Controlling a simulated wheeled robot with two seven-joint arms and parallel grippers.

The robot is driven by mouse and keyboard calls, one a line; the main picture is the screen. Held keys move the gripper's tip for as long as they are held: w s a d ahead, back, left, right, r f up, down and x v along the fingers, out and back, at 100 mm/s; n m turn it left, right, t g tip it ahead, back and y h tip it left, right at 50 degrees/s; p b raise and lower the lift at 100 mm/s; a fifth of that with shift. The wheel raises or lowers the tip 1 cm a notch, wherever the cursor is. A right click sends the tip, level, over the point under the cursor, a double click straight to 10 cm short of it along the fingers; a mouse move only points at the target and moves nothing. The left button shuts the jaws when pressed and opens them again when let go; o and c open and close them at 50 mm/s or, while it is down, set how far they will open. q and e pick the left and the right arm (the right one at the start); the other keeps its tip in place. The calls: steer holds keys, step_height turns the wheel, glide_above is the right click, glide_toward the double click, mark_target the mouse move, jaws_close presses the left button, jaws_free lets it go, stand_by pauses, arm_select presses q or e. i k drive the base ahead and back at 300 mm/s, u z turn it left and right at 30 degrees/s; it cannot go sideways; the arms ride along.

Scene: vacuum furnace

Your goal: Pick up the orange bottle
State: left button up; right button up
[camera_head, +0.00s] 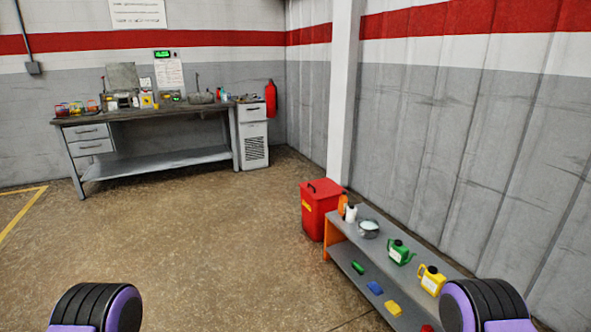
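The orange bottle (342,204) stands upright at the far left end of the top of a low grey shelf bench (386,236), at the right of the head view. A white bottle (351,214) stands just in front of it and hides part of it. Only purple and black rounded parts of my two arms show at the bottom left and bottom right edges. Neither of my grippers is in view.
A red bin (319,208) stands beside the bench's far end. A metal bowl (368,229), a green can (399,252) and a yellow can (431,280) share the bench top. A workbench (150,113) stands at the back wall. The floor between is clear.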

mark_target(342, 201)
steer(key=u, duration=0.35)
steer(key=i, duration=2)
steer(key=z, duration=0.3)
steer(key=i, duration=1)
steer(key=z, duration=1.35)
steer(key=i, duration=0.95)
steer(key=z, duration=0.75)
